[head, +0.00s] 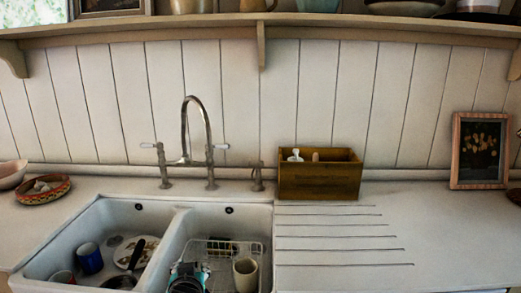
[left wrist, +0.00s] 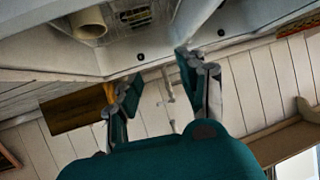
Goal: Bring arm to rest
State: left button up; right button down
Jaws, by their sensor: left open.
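My left gripper (left wrist: 152,82) is open in the left wrist view, with nothing between its two teal and grey fingers. That view is turned nearly upside down, with the sink at its top. In the head view the left gripper (head: 187,278) shows as a teal and dark shape at the bottom edge, over the right sink basin. It is left of the cream cup (head: 245,274). Most of the left arm is out of the picture. My right gripper is in neither view.
The double sink (head: 165,237) holds a wire rack (head: 222,250), a blue mug (head: 90,258) and dishes. A tall tap (head: 209,130) stands behind it. A wooden box (head: 320,182) and framed picture (head: 478,151) stand right. A shelf (head: 230,26) runs above. The drainboard (head: 340,245) is clear.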

pick_arm(q)
jog(key=s+a+f+m+g+h, duration=0.1)
jog(key=s+f+g, duration=0.2)
jog(key=s+f, duration=0.55)
jog(key=s+a+f+m+g+h, duration=0.1)
jog(key=s+a+f+g, duration=0.2)
jog(key=s, duration=1.1)
jog(key=s+f+m+g+h, duration=0.1)
jog(key=s+f+m+g, duration=0.15)
jog(key=s+f, duration=0.65)
jog(key=s+f+g, duration=0.1)
jog(key=s+f, duration=0.1)
jog(key=f, duration=1.1)
jog(key=s+f+g, duration=0.1)
jog(key=s+f, duration=0.1)
jog(key=f, duration=1)
jog(key=s+a+f, duration=0.3)
jog(key=s+f, duration=1.1)
jog(key=s, duration=0.2)
jog(key=shift+f+g+y, duration=0.3)
jog(key=shift+g, duration=0.15)
jog(key=shift+n, duration=0.25)
jog(key=shift+w, duration=0.1)
